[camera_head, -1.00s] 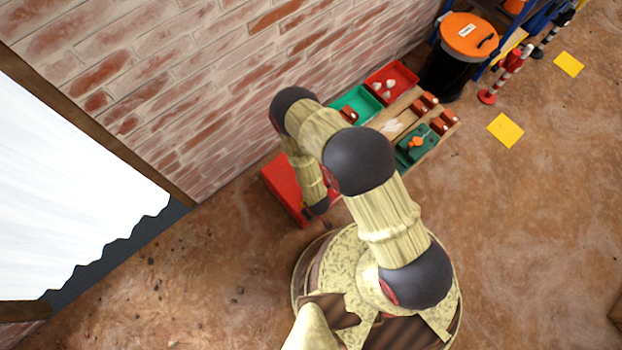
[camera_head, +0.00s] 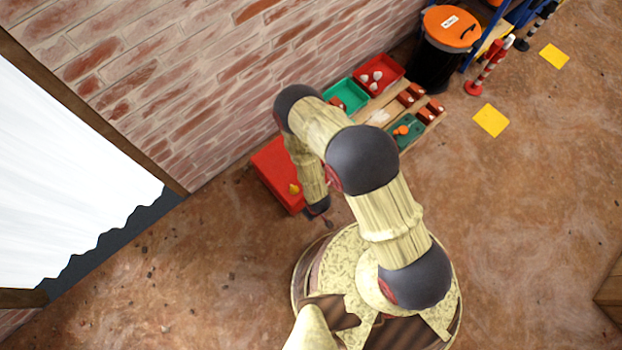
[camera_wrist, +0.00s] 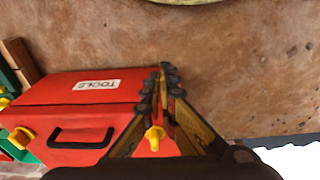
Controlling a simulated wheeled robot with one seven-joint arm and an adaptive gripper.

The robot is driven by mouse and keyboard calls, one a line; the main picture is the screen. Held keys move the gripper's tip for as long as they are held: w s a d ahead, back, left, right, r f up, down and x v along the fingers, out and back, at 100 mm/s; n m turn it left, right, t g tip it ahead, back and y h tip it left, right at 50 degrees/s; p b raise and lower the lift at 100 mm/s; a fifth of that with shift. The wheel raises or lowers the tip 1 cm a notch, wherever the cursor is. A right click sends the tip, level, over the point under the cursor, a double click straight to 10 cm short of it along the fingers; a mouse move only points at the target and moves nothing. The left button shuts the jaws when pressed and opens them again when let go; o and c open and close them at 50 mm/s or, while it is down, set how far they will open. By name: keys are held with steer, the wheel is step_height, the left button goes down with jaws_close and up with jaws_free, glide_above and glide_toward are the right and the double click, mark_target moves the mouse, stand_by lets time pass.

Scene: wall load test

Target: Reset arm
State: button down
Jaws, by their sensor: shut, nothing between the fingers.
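My arm is bent over my base, with its lower part hanging down beside a red toolbox (camera_head: 275,172). My gripper (camera_wrist: 165,72) is shut and empty in the wrist view, its dark fingertips together. There the red toolbox (camera_wrist: 60,93), with a "TOOLS" label, a black handle and yellow latches, lies below and left of the fingertips. One yellow latch shows between the fingers, on the box behind them. In the head view the gripper end is small and mostly hidden under the arm.
A wooden pallet (camera_head: 378,113) holds a green bin (camera_head: 346,95), a red bin (camera_head: 378,74) and bricks along the brick wall (camera_head: 200,80). A black barrel with an orange lid (camera_head: 452,28) stands beyond.

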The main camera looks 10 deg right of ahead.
steer(key=s+d+r+g+h, duration=0.25)
steer(key=s+d+g, duration=0.2)
steer(key=s, duration=0.55)
steer(key=w+d+r+m+p, duration=0.1)
steer(key=w+r, duration=0.2)
steer(key=r, duration=1.1)
steer(key=w+r+m, duration=0.1)
steer(key=w+r, duration=0.3)
steer(key=r, duration=0.9)
steer(key=w+d+r+m+p, duration=0.1)
steer(key=w+r, duration=0.2)
steer(key=r, duration=1.1)
steer(key=s+d+r+m+t+p, duration=0.1)
steer(key=d+r+t, duration=0.1)
steer(key=r, duration=1)
steer(key=s+d+r+m+t+y+p, duration=0.1)
steer(key=d+r+t, duration=0.2)
steer(key=r, duration=0.9)
steer(key=s+d+r+m+t+p, duration=0.1)
steer(key=d+r+t, duration=0.2)
steer(key=r, duration=1)
steer(key=shift+s+m+t+y, duration=0.25)
steer(key=shift+m+t+y, duration=0.1)
steer(key=shift+m+t, duration=0.1)
steer(key=shift+r, duration=0.1)
